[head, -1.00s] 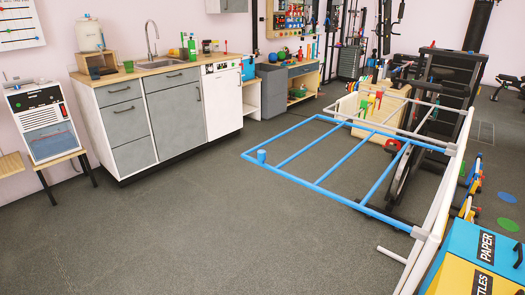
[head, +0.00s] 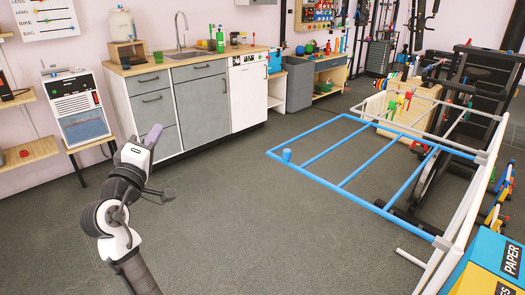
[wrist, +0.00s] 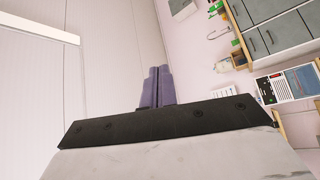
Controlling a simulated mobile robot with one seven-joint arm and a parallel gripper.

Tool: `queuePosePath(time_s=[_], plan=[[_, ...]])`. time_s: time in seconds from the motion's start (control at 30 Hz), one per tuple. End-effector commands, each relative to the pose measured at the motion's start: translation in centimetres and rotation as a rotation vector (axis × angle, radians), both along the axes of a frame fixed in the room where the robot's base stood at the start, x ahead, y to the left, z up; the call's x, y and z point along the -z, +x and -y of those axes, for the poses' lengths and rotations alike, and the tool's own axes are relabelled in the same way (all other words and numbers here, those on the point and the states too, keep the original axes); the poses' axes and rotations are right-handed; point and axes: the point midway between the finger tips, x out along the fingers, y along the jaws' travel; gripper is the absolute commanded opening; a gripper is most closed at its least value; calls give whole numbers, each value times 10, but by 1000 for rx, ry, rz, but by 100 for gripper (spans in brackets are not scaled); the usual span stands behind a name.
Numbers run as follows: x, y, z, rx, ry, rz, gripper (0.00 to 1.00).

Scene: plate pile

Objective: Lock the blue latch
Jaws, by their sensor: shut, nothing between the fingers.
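I cannot make out a blue latch for certain. A blue barred frame (head: 342,188), like a gate, extends from a white post (head: 474,220) on the right of the head view. A small blue cylinder (head: 287,156) stands at its near left corner; I cannot tell whether it is the latch. My gripper (head: 152,134) is raised at the left of the head view, in front of the cabinets and well apart from the blue frame. Its purple-grey fingers are together and empty, also in the wrist view (wrist: 157,86), which shows wall and cabinets but no blue frame.
A counter with a sink (head: 188,55) stands at the back left, beside a white appliance (head: 78,105) on a small table. Blue and yellow bins (head: 490,270) are at the lower right. Exercise machines (head: 470,90) stand behind the frame. The middle floor is clear.

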Motion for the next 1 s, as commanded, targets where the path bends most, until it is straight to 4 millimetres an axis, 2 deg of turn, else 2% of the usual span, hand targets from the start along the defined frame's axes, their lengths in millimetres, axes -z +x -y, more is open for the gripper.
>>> queuePosePath(time_s=[0.03, 0.1, 0.2, 0.33, 0.47, 0.83, 1.0], plan=[[14, 13, 28, 138, -45, -80, 0], [34, 21, 64, 315, -99, -187, 0], [55, 22, 105, 519, -151, -316, 0], [71, 16, 137, 693, -186, -430, 0], [79, 11, 151, 770, -198, -483, 0], [80, 11, 154, 781, -199, -491, 0], [79, 18, 165, 781, -199, -491, 0]])
